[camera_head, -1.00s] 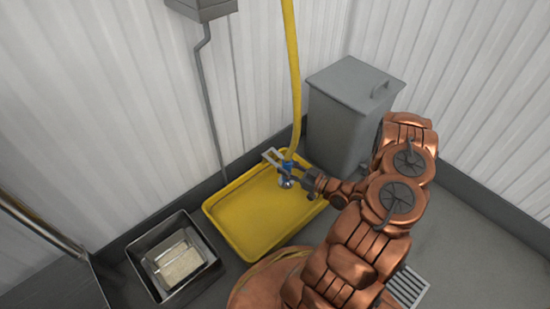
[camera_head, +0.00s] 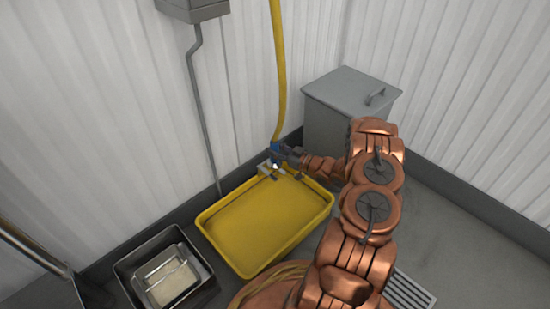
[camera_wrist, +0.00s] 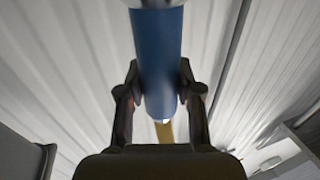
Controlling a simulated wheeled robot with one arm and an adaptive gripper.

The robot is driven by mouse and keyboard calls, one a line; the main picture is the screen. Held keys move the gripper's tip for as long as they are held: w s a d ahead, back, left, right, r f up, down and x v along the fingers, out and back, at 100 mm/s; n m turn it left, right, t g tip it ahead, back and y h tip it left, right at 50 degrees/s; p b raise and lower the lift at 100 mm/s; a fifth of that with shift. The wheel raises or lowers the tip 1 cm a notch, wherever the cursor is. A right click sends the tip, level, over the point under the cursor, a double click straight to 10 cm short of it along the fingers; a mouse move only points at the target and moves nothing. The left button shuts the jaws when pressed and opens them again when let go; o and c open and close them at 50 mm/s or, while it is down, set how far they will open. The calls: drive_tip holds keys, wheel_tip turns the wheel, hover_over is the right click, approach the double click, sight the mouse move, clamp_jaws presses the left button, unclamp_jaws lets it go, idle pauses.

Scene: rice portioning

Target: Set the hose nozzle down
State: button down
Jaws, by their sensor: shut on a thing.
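The hose nozzle is a blue cylinder with a pale end; it shows large in the wrist view (camera_wrist: 160,60), between my gripper's two fingers (camera_wrist: 160,90). In the head view the blue nozzle (camera_head: 276,150) is small, at the back corner of the yellow tray (camera_head: 230,262). My gripper (camera_head: 277,160) is shut on it there. The yellow hose (camera_head: 278,70) runs up from the nozzle along the wall. Whether the nozzle touches the tray cannot be told.
A grey lidded bin (camera_head: 340,110) stands behind my arm at the right. A dark metal sink (camera_head: 130,262) holding a pan of rice (camera_head: 172,284) is left of the tray. A grey wall box (camera_head: 195,8) with a pipe is above. The tray's middle is empty.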

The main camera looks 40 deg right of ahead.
drive_tip(key=shift+f+b, duration=0.85)
drive_tip(key=shift+f, duration=0.8)
drive_tip(key=shift+f, duration=0.15)
drive_tip(key=c, duration=0.8)
unclamp_jaws()
drive_tip(key=shift+o, duration=0.2)
